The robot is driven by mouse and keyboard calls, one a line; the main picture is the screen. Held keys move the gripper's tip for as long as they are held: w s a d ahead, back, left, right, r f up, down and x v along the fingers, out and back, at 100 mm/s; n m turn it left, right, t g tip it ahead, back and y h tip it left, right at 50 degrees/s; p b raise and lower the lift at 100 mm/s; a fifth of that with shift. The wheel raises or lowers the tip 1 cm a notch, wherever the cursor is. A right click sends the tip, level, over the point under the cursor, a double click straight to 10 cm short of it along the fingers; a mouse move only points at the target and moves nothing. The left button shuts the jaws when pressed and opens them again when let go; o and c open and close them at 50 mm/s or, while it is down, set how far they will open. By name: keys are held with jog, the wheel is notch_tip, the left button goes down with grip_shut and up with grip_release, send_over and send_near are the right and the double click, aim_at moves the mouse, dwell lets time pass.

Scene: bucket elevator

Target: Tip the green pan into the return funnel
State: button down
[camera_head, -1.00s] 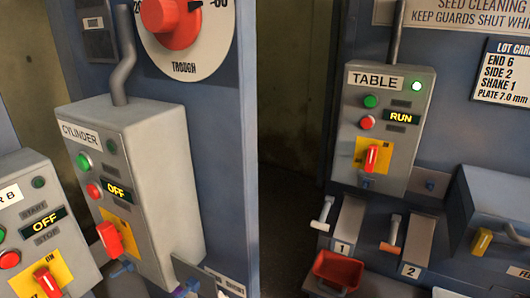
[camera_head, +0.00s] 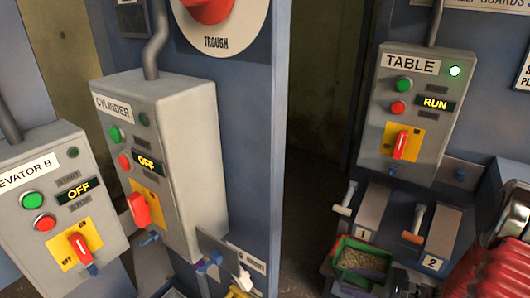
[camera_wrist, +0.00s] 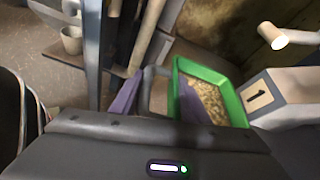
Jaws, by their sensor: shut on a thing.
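The green pan (camera_head: 362,257) is a small open tray of pale seed, roughly level in front of the chute marked 1. It also shows in the wrist view (camera_wrist: 233,101), right of centre. My gripper (camera_wrist: 157,97) has two purple fingers. It is shut on the pan's near side, with one finger over the inside of the pan. The exact grip is partly hidden by the finger. I cannot make out the return funnel in either view.
Chutes 1 (camera_head: 366,213) and 2 (camera_head: 437,232) stand behind the pan. The TABLE box (camera_head: 418,112) reads RUN. The CYLINDER box (camera_head: 165,165) and ELEVATOR B box (camera_head: 57,205) read OFF. A pale cup (camera_wrist: 71,40) stands at the upper left in the wrist view.

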jog(key=w+a+r, duration=0.4)
jog(key=w+a, duration=0.3)
jog(key=a, duration=0.4)
jog(key=shift+a, duration=0.3)
jog(key=shift+w+a+r, duration=0.1)
jog(key=shift+w, duration=0.05)
jog(key=shift+m+t+h, duration=1.8)
jog(key=shift+m+h, duration=0.2)
jog(key=shift+m, duration=0.4)
jog(key=shift+s, duration=0.2)
